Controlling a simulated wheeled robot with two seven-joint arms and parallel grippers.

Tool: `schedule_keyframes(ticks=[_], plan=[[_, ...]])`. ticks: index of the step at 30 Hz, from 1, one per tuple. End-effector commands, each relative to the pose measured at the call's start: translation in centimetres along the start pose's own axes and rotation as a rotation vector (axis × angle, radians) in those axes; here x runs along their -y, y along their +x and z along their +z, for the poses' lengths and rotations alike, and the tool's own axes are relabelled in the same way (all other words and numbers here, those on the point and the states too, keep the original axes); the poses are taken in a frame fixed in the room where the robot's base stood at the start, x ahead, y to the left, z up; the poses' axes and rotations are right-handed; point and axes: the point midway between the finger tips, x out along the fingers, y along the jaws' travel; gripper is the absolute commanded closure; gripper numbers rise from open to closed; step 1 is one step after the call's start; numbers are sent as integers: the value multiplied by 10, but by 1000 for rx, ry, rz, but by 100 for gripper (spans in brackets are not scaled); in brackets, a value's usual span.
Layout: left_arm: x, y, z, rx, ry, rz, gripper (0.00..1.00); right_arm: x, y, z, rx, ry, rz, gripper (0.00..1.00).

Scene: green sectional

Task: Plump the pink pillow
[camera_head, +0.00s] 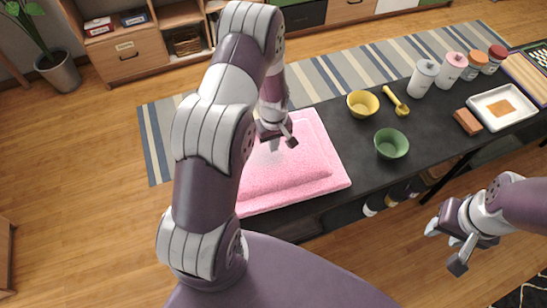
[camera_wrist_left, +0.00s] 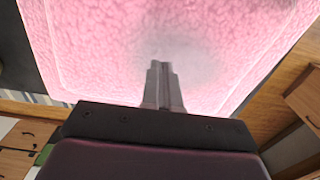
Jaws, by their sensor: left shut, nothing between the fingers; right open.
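The pink pillow (camera_head: 308,165) lies flat at the left end of the black table, with a raised middle and a flat border. My left gripper (camera_head: 284,143) is over the far part of the pillow, fingers pointing down, shut and empty. In the left wrist view the closed fingers (camera_wrist_left: 160,78) are in front of the pillow (camera_wrist_left: 105,45), which fills most of the picture; I cannot tell whether they touch it. My left arm hides the pillow's left part in the head view. My right gripper (camera_head: 445,249) is open and empty, at the right, in front of the table.
The black table (camera_head: 345,130) also holds a yellow bowl (camera_head: 363,103), a green bowl (camera_head: 391,143), a yellow scoop (camera_head: 397,103), several jars (camera_head: 452,70), a brick-coloured block (camera_head: 467,121) and a white tray (camera_head: 487,120). A striped rug lies behind it.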

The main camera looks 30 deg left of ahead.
Motion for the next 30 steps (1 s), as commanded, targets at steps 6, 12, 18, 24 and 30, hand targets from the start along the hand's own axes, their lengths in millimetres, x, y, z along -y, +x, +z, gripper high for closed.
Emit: schedule_keyframes(ticks=[6, 12, 18, 24, 30], plan=[[0, 0, 0, -1, 0, 1, 100, 0, 0, 0, 0, 0, 0, 57], [0, 5, 0, -1, 0, 1, 100, 0, 4, 0, 0, 0, 0, 57], [0, 11, 0, -1, 0, 1, 100, 0, 8, 1, 0, 0, 0, 57], [0, 15, -1, -1, 0, 1, 100, 0, 11, 1, 0, 0, 0, 57], [0, 14, 0, -1, 0, 1, 100, 0, 10, 1, 0, 0, 0, 57]])
